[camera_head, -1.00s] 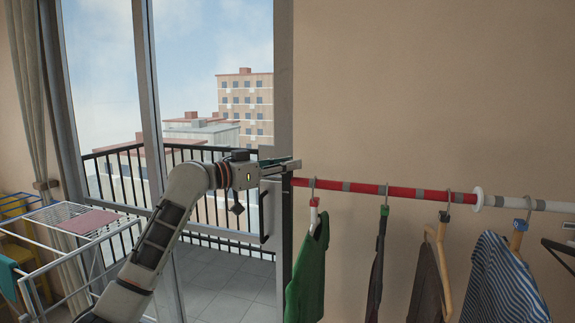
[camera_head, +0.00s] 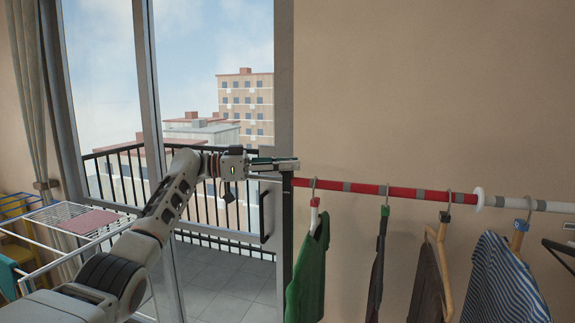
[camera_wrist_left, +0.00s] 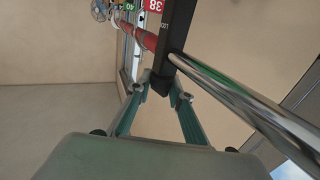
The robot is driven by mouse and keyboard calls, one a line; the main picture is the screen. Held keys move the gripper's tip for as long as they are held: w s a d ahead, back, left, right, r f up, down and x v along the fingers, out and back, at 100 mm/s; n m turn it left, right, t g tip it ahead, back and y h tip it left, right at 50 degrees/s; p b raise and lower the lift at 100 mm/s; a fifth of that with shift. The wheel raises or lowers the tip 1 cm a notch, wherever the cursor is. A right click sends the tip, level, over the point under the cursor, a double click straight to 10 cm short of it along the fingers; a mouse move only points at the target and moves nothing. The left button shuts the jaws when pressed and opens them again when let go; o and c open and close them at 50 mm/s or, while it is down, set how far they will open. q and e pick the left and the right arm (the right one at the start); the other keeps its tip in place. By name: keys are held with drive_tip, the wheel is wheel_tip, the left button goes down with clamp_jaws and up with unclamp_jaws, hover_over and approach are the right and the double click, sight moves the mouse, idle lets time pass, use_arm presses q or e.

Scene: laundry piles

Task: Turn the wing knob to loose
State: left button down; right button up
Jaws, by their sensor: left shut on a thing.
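My left gripper (camera_head: 297,164) reaches in from the left at the top of the dark post (camera_head: 287,225) that ends the red clothes rail (camera_head: 340,186). In the left wrist view its two teal fingers (camera_wrist_left: 161,94) are closed on a small dark piece, which I take for the wing knob (camera_wrist_left: 160,84), at the end of the black bracket (camera_wrist_left: 178,40). White lettering on the bracket is only partly readable. The knob's exact angle is hard to tell, and the fingers hide it in the head view. My right gripper is not in view.
Hangers with a green garment (camera_head: 308,272), dark garments and a striped shirt (camera_head: 505,280) hang along the rail to the right. A chrome tube (camera_wrist_left: 245,105) runs beside the fingers. A drying rack (camera_head: 80,225) stands at left. A glass balcony door is behind my arm.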

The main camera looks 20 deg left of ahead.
use_arm(q)
drive_tip(key=shift+d+f+m+g, duration=0.1)
drive_tip(key=shift+f+m+g, duration=0.2)
drive_tip(key=shift+g, duration=0.1)
idle(0.3)
drive_tip(key=c, duration=1.8)
unclamp_jaws()
drive_tip(key=shift+r, duration=0.1)
drive_tip(key=shift+r, duration=0.1)
drive_tip(key=v, duration=1.2)
drive_tip(key=shift+w, duration=0.1)
